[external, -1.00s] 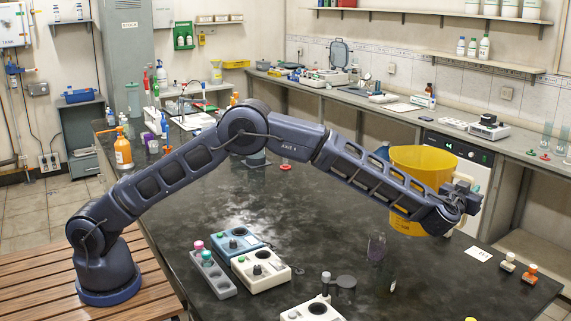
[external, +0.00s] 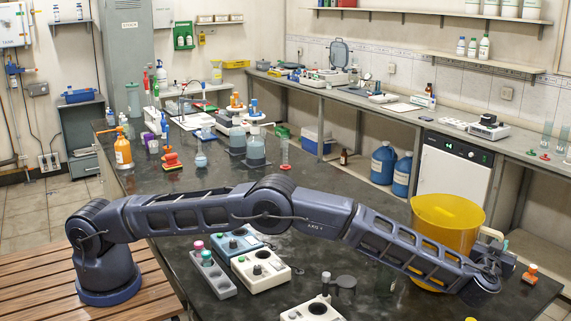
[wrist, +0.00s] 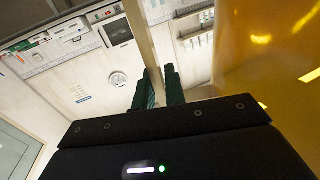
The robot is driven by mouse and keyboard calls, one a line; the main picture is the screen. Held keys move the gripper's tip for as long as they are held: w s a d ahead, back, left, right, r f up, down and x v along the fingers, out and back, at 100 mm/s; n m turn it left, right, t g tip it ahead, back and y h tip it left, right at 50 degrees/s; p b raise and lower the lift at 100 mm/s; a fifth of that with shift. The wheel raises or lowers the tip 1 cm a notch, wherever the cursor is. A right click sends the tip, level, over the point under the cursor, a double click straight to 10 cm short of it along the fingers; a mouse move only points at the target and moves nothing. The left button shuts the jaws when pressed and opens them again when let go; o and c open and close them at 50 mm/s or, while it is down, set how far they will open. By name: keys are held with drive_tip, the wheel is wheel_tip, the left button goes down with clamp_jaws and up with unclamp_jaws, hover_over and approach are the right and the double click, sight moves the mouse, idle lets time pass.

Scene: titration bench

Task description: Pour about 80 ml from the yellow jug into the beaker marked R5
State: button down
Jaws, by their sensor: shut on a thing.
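The large yellow jug (external: 446,235) is at the right end of the dark bench, wide mouth up and roughly upright. Its lower part is partly behind my arm. My gripper (external: 492,243) is at the jug's right side, shut on it, apparently by the handle. In the wrist view, my gripper (wrist: 158,88) closes on a pale upright strip, and the yellow jug wall (wrist: 275,60) fills the right side. I cannot tell whether the jug touches the bench. No R5 marking is readable, and I cannot pick out that beaker.
A blue-grey control box (external: 233,243), a cream one (external: 261,267) and a grey rack (external: 212,273) stand in front of my arm. An orange-capped bottle (external: 530,273) stands right of my gripper. Flasks (external: 255,147) and an orange bottle (external: 123,150) stand at the back of the bench.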

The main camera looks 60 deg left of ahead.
sight(483, 228)
drive_tip(key=shift+d+f, duration=0.1)
idle(0.3)
